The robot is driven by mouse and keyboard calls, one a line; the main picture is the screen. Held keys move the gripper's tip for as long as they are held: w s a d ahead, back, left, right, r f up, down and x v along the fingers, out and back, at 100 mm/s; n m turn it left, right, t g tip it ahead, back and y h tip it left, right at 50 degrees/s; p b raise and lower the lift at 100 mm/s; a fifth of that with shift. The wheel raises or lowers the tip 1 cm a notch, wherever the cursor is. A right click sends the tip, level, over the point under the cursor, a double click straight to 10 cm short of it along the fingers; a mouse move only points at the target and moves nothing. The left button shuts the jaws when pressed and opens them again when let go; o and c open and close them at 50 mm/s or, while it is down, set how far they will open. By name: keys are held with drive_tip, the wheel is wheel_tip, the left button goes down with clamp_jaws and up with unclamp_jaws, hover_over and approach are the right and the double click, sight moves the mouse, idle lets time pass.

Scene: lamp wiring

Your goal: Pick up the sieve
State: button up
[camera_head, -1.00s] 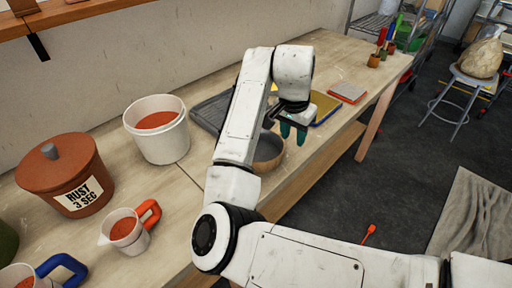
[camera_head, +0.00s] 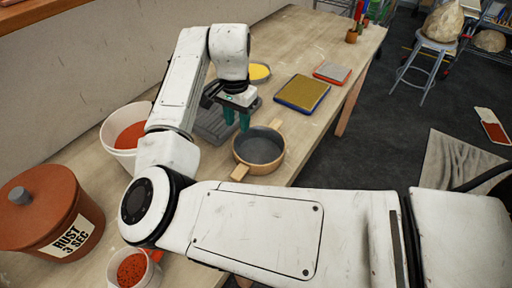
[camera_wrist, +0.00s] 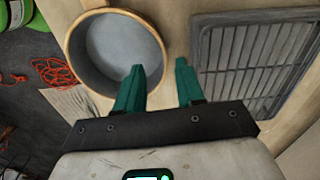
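The sieve (camera_head: 261,149) is a round wooden-rimmed pan with a grey bottom and short wooden handles. It lies on the wooden table, near its front edge.
A grey ribbed tray (camera_head: 212,127) lies just left of the sieve and shows in the wrist view (camera_wrist: 242,62). A blue-edged yellow-grey pad (camera_head: 302,93) lies behind right. A white bucket (camera_head: 115,140) and a rust-brown jar (camera_head: 35,205) stand left. Bare table lies right of the sieve.

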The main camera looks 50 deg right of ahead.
sight(239, 135)
drive_tip(key=shift+w+d+f+p, duration=0.1)
drive_tip(key=shift+f+p, duration=0.45)
drive_tip(key=shift+f, duration=3.25)
clamp_jaws()
